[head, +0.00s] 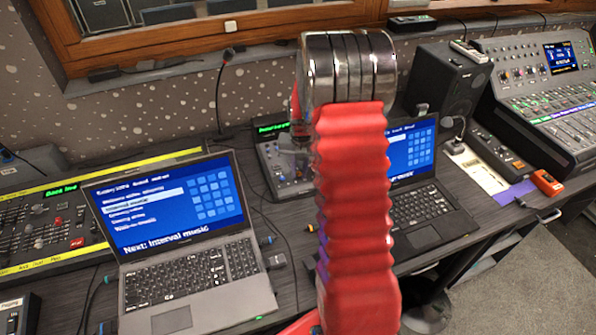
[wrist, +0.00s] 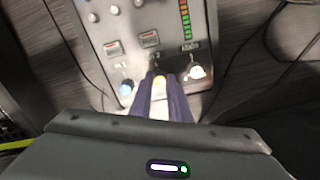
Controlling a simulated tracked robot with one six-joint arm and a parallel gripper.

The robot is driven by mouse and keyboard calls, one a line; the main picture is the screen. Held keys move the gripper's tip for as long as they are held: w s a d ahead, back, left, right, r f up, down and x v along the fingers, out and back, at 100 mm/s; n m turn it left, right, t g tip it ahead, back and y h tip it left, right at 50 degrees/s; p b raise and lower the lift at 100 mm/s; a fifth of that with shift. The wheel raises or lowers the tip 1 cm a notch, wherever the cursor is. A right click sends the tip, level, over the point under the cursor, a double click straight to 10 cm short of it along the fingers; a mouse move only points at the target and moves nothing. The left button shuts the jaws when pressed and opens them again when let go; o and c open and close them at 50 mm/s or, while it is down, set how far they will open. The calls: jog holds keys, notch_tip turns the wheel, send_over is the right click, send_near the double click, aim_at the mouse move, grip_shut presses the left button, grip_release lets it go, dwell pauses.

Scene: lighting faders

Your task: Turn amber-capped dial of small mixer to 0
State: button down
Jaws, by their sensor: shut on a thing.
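The small mixer (head: 270,160) stands on the desk between the two laptops in the head view, partly hidden by my red arm. In the wrist view its grey panel (wrist: 160,22) fills the upper middle. The amber-capped dial (wrist: 160,80) is in the front row, between a blue-capped dial (wrist: 126,88) and a white-capped dial (wrist: 196,72). My gripper (wrist: 160,84) is shut on the amber-capped dial, one finger on each side. The fingers hide most of the dial, and its pointer and scale cannot be read.
A left laptop (head: 180,240) and a right laptop (head: 425,215) stand either side of the mixer. A gooseneck microphone (head: 222,85) rises behind. A yellow-edged fader desk (head: 40,225) is at left, and a speaker (head: 445,85) and large console (head: 540,90) at right. Cables lie near the mixer.

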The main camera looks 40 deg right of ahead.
jog(key=shift+w+d+r, duration=0.1)
jog(key=shift+w+r, duration=0.05)
jog(key=shift+w, duration=0.1)
jog(key=c, duration=2)
grip_release()
jog(key=o, duration=0.3)
jog(key=shift+s, duration=0.15)
jog(key=shift+o, duration=0.2)
notch_tip(320, 180, up, 13)
jog(key=s, duration=0.1)
jog(key=shift+s+a+r, duration=0.2)
jog(key=shift+a, duration=0.05)
